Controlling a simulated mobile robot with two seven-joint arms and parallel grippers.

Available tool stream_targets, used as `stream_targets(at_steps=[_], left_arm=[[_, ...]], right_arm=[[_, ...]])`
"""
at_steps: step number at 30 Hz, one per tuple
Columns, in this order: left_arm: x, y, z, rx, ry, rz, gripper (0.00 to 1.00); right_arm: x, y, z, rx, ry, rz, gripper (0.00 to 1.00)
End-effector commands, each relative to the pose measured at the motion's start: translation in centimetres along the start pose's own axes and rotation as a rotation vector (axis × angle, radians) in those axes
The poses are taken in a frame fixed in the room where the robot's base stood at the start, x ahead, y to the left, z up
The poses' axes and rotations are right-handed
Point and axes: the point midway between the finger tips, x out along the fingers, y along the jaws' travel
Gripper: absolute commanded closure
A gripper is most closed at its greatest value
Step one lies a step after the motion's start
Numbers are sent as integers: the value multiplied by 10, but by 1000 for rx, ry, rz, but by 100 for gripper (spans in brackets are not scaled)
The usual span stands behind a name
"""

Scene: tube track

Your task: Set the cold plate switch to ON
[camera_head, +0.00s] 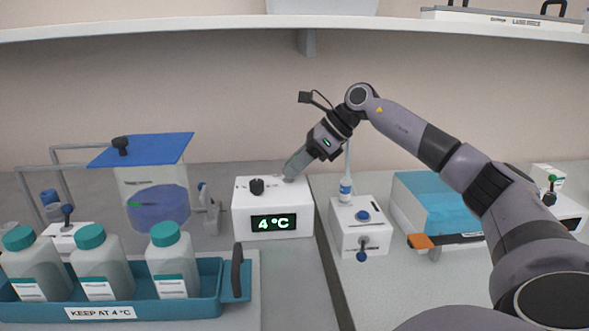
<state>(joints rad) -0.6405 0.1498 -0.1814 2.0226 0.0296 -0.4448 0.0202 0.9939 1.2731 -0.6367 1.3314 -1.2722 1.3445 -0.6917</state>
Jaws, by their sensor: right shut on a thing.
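The cold plate control box (273,208) is a white box with a green display reading 4 °C, in the middle of the head view. A black knob (257,186) stands on its top at the left. My right gripper (291,176) reaches down from the upper right, with its fingertips at the right part of the box's top. It is shut on the small switch there, which the fingers almost wholly hide. I cannot tell which way the switch is set. My left gripper is not in view.
A blue tray (236,277) marked KEEP AT 4 °C holds several white bottles with teal caps at the lower left. A clear vessel with a blue lid (143,149) stands behind it. Right of the box are another white device (362,228) and a blue-topped box (437,199). A shelf (200,25) runs above.

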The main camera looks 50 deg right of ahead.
Motion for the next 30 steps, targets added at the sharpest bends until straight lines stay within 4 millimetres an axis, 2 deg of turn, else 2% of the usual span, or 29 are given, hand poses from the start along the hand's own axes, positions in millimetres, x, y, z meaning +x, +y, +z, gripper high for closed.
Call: stream_targets(at_steps=[9,10,11,12,22,30], left_arm=[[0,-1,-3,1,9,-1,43],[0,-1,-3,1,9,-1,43],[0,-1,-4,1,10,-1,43],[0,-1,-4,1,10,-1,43],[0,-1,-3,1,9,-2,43],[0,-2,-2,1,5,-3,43]], right_arm=[[1,0,-3,3,8,3,100],[1,0,-3,3,8,3,71],[1,0,-3,3,8,3,61],[1,0,-3,3,8,3,55],[-4,0,-1,2,4,0,55],[-45,-1,-1,3,4,-1,55]])
